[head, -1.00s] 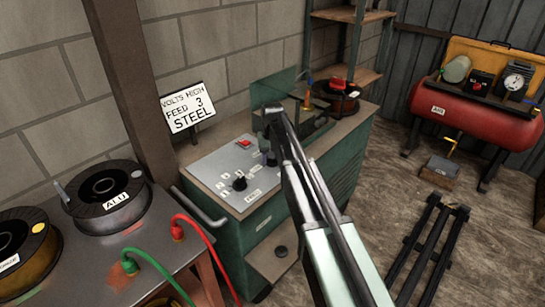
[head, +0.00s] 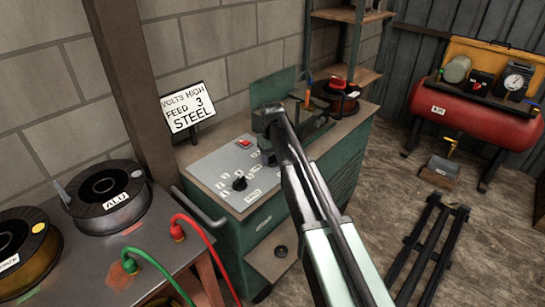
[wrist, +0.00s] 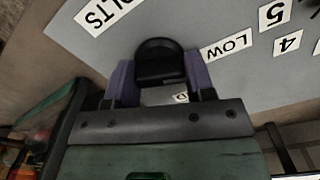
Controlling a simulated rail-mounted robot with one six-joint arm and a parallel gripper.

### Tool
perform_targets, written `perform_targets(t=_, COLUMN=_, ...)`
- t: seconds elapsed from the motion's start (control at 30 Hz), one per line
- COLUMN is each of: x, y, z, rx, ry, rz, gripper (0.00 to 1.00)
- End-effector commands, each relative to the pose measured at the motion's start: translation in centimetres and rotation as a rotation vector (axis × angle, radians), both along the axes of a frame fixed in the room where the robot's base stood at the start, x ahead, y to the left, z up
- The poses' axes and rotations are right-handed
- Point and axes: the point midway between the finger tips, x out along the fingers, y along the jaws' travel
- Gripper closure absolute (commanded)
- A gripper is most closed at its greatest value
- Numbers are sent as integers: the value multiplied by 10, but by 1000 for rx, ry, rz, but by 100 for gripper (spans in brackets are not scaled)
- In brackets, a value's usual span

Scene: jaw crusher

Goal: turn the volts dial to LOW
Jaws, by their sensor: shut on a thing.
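The volts dial is a round black knob (wrist: 160,58) in the wrist view, on the grey control panel (head: 215,165). My gripper (wrist: 160,78) has its two purple fingers on either side of the knob, shut on it. A VOLTS label (wrist: 100,14) is at upper left and a LOW label (wrist: 226,47) is just right of the knob. Another label is partly hidden between the fingers. In the head view my arm hides most of the volts dial. The sign (head: 188,109) reads VOLTS HIGH, FEED 3, STEEL.
The feed dial (head: 240,183) and a red switch (head: 244,142) sit close by on the same panel. A raised green lid (head: 272,88) stands behind my arm. A bench with wire spools (head: 108,188) and red and green cables is at left.

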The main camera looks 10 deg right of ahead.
Motion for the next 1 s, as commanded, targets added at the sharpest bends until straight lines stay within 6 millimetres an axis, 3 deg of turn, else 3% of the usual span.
perform_targets(t=0.03, x=0, y=0, z=0, rx=0, ry=0, rz=0, gripper=74)
perform_targets(t=0.07, x=0, y=0, z=0, rx=0, ry=0, rz=0, gripper=46)
perform_targets(t=0.2, x=0, y=0, z=0, rx=0, ry=0, rz=0, gripper=26)
perform_targets(t=0.57, x=0, y=0, z=9, rx=0, ry=0, rz=-1, gripper=26)
perform_targets(t=1.0, x=0, y=0, z=105, rx=0, ry=0, rz=-1, gripper=26)
